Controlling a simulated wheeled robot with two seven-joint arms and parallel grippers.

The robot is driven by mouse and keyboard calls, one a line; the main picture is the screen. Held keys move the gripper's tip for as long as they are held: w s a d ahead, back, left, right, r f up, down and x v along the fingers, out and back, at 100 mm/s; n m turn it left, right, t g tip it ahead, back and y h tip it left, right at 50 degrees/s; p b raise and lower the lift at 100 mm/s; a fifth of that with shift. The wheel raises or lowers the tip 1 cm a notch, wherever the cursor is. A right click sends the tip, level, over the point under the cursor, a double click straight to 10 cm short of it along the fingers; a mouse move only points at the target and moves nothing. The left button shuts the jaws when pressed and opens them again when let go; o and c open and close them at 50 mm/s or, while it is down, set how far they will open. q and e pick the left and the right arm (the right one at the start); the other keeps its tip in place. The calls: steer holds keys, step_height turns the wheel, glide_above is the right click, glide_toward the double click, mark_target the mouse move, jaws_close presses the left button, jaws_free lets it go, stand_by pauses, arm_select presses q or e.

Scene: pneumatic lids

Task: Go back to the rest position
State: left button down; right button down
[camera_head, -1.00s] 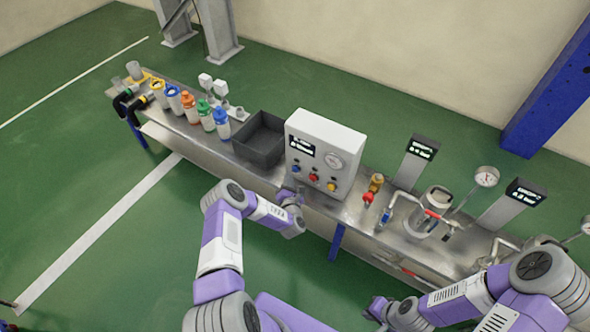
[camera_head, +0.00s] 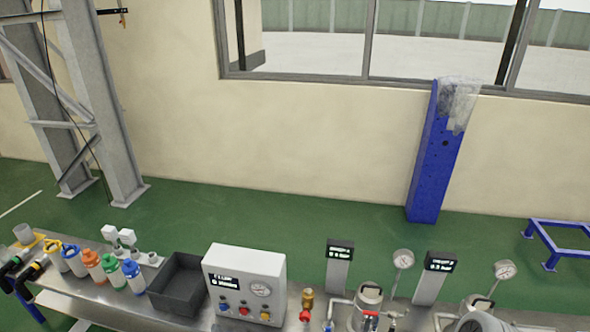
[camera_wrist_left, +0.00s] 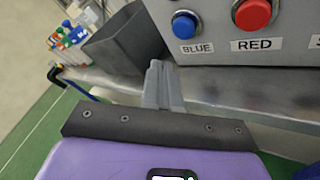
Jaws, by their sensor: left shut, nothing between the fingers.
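My left gripper (camera_wrist_left: 157,68) shows in the left wrist view with its two grey fingers together and nothing between them. The fingertips are in front of the bench, below and to the left of the blue button (camera_wrist_left: 184,24) and red button (camera_wrist_left: 253,13) of the white control box, apart from both. In the head view the control box (camera_head: 245,262) stands on the bench with a lit display, a gauge and several buttons. I cannot make out either gripper in the head view.
The steel bench (camera_head: 90,290) holds several coloured bottles (camera_head: 92,263), a dark bin (camera_head: 180,285), display posts (camera_head: 338,268) and gauges. A blue column (camera_head: 432,160) stands behind it. Green floor (camera_head: 270,215) is clear between bench and wall.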

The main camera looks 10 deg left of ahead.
arm_select(q)
steer(key=s+d+m+g+h, duration=0.25)
steer(key=d+m+h, duration=0.25)
steer(key=d+m, duration=0.4)
steer(key=s+d+m+g+h, duration=0.2)
steer(key=s+d+m+h, duration=0.25)
steer(key=d+m, duration=0.4)
steer(key=s+d+r+m+g+h, duration=0.1)
steer(key=s+d+m+g, duration=0.2)
steer(key=s+m, duration=0.4)
steer(key=s+d+r+m+g+h+p, duration=0.1)
steer(key=s+m+g, duration=0.5)
steer(key=s, duration=0.7)
steer(key=shift+s+d+r+m+h+p, duration=0.35)
steer(key=shift+d+r+m+h, duration=0.35)
steer(key=shift+d, duration=0.55)
steer(key=shift+r, duration=0.1)
